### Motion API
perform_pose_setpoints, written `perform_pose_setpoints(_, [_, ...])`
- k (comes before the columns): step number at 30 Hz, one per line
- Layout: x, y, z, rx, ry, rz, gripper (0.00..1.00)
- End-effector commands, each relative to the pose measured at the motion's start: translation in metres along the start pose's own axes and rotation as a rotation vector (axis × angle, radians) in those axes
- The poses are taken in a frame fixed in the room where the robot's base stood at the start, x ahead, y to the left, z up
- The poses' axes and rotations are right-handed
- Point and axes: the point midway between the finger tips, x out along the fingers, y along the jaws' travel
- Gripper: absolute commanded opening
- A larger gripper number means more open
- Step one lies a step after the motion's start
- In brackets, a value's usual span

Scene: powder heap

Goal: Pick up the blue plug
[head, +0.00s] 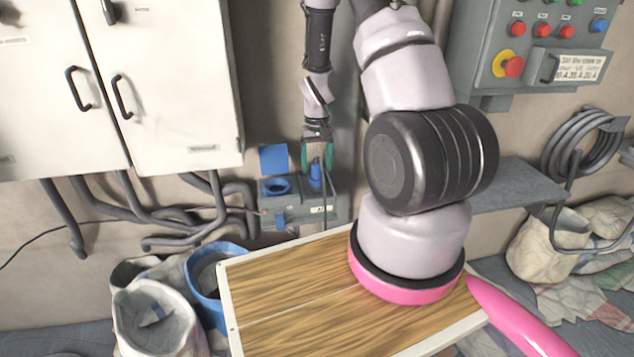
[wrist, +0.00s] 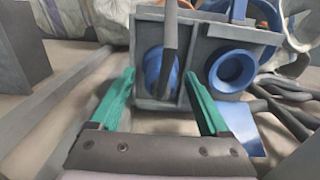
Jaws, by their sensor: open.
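The blue plug (head: 315,174) stands upright in the right part of a grey wall box (head: 327,213). It also shows in the wrist view (wrist: 153,72), where a dark strip, perhaps its cable, crosses in front of it. My gripper (head: 316,165) is open, its green fingers pointing down on either side of the plug's upper part. In the wrist view my gripper (wrist: 160,77) has one fingertip left and one right of the plug. I cannot tell whether either finger touches it. The plug's lower end is hidden in the box.
Beside the plug is an empty round blue socket (wrist: 232,70) with a raised blue lid (head: 274,158). Grey pipes (head: 190,212) run along the wall at left. A wooden-topped surface (head: 300,290) is in front. A grey shelf (head: 517,184) juts out at right.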

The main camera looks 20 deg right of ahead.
Motion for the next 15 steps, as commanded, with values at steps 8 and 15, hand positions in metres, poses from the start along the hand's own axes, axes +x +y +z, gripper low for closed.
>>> perform_pose_setpoints(8, [0.012,-0.0004,-0.0003,0.0,0.001,0.0,0.79])
perform_pose_setpoints(15, [0.0118,-0.0004,-0.0003,-0.001,0.001,0.0,0.22])
